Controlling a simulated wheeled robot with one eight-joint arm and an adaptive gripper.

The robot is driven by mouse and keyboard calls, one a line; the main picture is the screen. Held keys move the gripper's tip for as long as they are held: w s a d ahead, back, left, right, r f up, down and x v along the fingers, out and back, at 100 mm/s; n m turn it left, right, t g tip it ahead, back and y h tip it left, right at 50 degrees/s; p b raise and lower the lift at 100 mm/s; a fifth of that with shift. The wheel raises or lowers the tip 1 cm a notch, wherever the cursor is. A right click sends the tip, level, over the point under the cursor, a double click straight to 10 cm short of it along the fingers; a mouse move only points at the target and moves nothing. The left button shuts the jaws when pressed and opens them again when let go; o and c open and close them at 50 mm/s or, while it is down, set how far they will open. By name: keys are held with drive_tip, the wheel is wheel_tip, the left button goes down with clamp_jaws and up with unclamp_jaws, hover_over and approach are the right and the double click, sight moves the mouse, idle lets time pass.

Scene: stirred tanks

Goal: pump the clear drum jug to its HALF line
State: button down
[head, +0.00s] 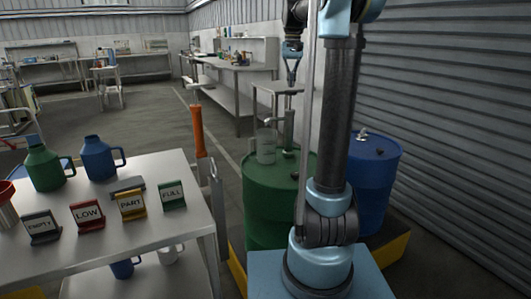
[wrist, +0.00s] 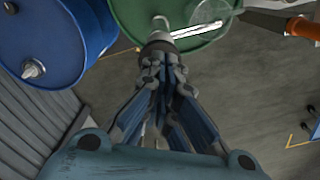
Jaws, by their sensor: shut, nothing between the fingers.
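The clear jug (head: 266,147) stands upright on top of the green drum (head: 262,190), left of a grey metal pump (head: 288,132). Its fill level and HALF line cannot be read. In the head view my gripper (head: 291,80) points down above the pump, partly beside my arm. In the wrist view my gripper (wrist: 163,62) is shut and empty, with the pump top (wrist: 159,40) just beyond its fingertips; I cannot tell whether they touch. The clear jug (wrist: 210,12) is at the top edge of that view, partly cut off, above the green drum (wrist: 130,15).
A blue drum (head: 373,175) stands right of the green one. On the left, a table (head: 190,230) holds a green jug (head: 48,168), a blue jug (head: 99,160) and several level signs (head: 87,215). An orange upright handle (head: 198,132) stands between table and drums.

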sight(291, 91)
drive_tip(key=shift+f, duration=3.7)
drive_tip(key=shift+r, duration=3.8)
